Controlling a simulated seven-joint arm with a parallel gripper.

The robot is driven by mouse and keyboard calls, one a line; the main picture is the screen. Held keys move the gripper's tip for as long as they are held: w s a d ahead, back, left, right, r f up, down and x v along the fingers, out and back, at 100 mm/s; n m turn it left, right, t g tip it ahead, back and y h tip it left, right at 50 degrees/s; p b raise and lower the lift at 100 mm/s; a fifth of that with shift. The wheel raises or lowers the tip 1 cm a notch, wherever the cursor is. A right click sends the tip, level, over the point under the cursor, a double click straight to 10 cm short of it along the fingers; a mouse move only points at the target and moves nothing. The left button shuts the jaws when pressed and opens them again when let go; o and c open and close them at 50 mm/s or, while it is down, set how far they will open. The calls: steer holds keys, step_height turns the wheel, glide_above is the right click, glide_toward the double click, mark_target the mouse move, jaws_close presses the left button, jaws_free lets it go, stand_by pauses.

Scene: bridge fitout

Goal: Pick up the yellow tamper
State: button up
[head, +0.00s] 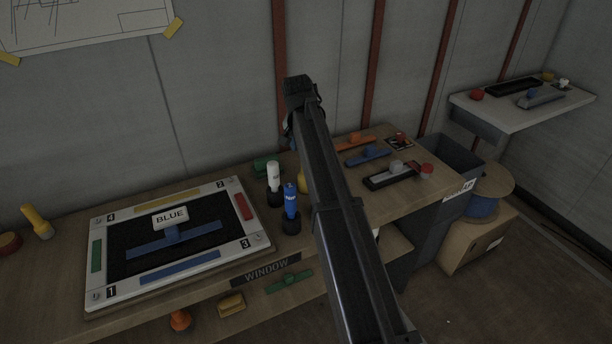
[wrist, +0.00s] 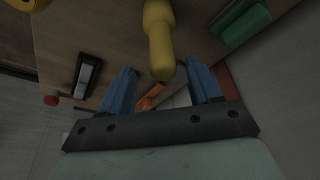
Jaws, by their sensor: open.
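A yellow tamper-like piece (wrist: 160,42) with a rounded handle shows at the top middle of the wrist view, its end pointing down between my fingers. In the head view a small part of a yellow thing (head: 302,181), likely the same piece, shows beside my arm, which hides the rest. My gripper (wrist: 160,72) is open, with blue fingers on either side of the handle's end in the picture. I see no contact, and cannot tell the gap in depth. My gripper's fingers are not clear in the head view.

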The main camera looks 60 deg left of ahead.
steer(key=shift+x, duration=3)
steer(key=shift+s+a, duration=0.1)
steer(key=shift+a, duration=0.05)
steer(key=shift+c, duration=0.4)
jaws_close()
